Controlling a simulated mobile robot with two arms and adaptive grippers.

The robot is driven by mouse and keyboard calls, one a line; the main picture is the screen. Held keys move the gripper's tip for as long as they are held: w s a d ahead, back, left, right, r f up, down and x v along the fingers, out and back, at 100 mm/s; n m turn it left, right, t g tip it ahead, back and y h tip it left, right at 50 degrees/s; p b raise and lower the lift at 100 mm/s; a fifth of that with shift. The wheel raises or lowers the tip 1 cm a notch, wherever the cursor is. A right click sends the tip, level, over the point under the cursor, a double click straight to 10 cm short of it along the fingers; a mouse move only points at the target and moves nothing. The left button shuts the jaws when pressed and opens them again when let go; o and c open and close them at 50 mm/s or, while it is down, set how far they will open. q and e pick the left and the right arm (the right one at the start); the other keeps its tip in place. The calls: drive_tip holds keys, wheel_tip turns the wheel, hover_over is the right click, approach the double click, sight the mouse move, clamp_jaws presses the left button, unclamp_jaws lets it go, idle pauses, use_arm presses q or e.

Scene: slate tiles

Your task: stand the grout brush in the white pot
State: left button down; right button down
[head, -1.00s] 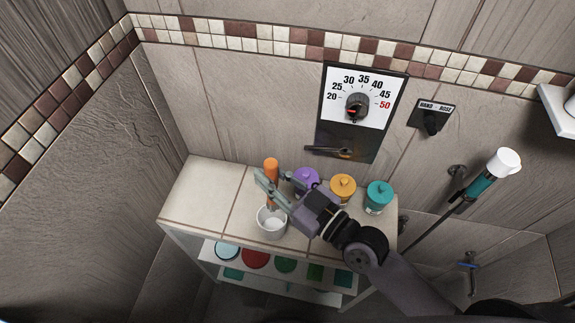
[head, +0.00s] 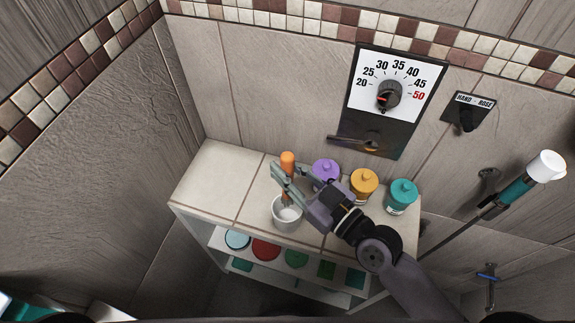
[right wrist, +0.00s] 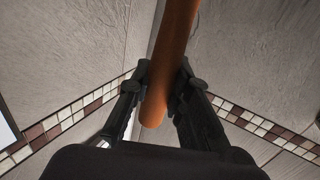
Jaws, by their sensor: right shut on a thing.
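The grout brush has an orange handle (head: 288,161), which stands roughly upright in the head view. My right gripper (head: 281,173) is shut on it, with the handle's upper end above the fingers. In the right wrist view the handle (right wrist: 170,70) runs between the two fingers. The white pot (head: 278,215) stands on the tiled top of the shelf unit, directly below the gripper. The brush's lower part is at the pot's mouth, mostly behind the fingers. I cannot tell whether it touches the pot's bottom. My left gripper is not in view.
The tiled top (head: 215,180) is clear at left. A dial panel (head: 397,80) and a hand shower (head: 520,190) are on the wall behind.

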drive_tip(key=shift+f+b, duration=3.15)
drive_tip(key=shift+f, duration=0.8)
drive_tip(key=c, duration=1.4)
unclamp_jaws()
drive_tip(key=v, duration=1.2)
drive_tip(key=shift+r, duration=0.2)
